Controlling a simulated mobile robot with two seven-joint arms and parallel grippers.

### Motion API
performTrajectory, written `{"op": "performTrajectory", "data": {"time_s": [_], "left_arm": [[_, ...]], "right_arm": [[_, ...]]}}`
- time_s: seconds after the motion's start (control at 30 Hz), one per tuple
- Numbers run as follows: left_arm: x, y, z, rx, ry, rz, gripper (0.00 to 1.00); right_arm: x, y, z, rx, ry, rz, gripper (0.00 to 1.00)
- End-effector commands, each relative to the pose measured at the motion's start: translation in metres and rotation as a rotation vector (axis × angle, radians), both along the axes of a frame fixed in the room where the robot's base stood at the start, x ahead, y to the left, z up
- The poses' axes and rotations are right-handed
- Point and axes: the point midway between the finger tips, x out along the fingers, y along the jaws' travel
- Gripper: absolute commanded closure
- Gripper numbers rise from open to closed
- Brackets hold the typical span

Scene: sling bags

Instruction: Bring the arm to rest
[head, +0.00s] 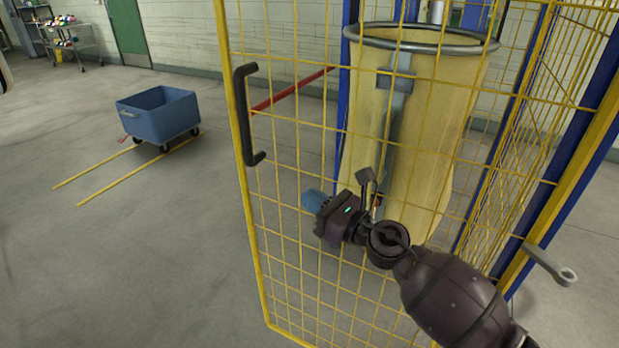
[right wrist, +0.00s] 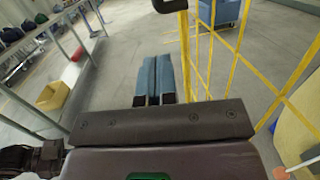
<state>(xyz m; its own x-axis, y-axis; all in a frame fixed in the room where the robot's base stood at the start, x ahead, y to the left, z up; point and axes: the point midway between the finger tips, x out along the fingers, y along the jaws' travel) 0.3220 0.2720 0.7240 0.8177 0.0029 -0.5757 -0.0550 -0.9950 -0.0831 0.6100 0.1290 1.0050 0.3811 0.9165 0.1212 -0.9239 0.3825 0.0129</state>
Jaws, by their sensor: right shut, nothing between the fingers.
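My right arm comes in from the lower right of the head view, in front of the yellow mesh gate (head: 262,225). My right gripper (head: 312,201) has blue fingers and points left, away from the bag. In the right wrist view the two blue fingers (right wrist: 156,78) lie together, shut with nothing between them. The gate's yellow bars (right wrist: 232,65) run close along the right of the fingers there. My left gripper is not in view.
A black gate handle (head: 247,115) is above the gripper. Behind the mesh, a yellow bag (head: 430,130) hangs from a metal ring. A blue wheeled cart (head: 158,115) stands at left on open floor. The wrist view shows a yellow bin (right wrist: 53,96) by a rack.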

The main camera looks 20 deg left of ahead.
Motion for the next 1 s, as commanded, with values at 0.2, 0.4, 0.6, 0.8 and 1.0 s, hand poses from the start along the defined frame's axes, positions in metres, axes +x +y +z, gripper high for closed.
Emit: {"op": "performTrajectory", "data": {"time_s": [0.2,0.4,0.6,0.8,1.0], "left_arm": [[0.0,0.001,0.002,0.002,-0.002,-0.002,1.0],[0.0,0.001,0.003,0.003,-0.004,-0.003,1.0],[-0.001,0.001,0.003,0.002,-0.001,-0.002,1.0],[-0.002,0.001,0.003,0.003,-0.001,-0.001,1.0],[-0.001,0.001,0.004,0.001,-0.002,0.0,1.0]], "right_arm": [[-0.007,-0.028,-0.02,0.171,0.246,-0.061,1.0],[-0.017,-0.08,-0.054,0.482,0.649,-0.17,1.0],[-0.035,-0.141,-0.097,0.813,1.019,-0.289,1.0],[-0.066,-0.205,-0.145,1.172,1.342,-0.41,1.0],[-0.113,-0.269,-0.194,1.561,1.6,-0.531,1.0]]}}
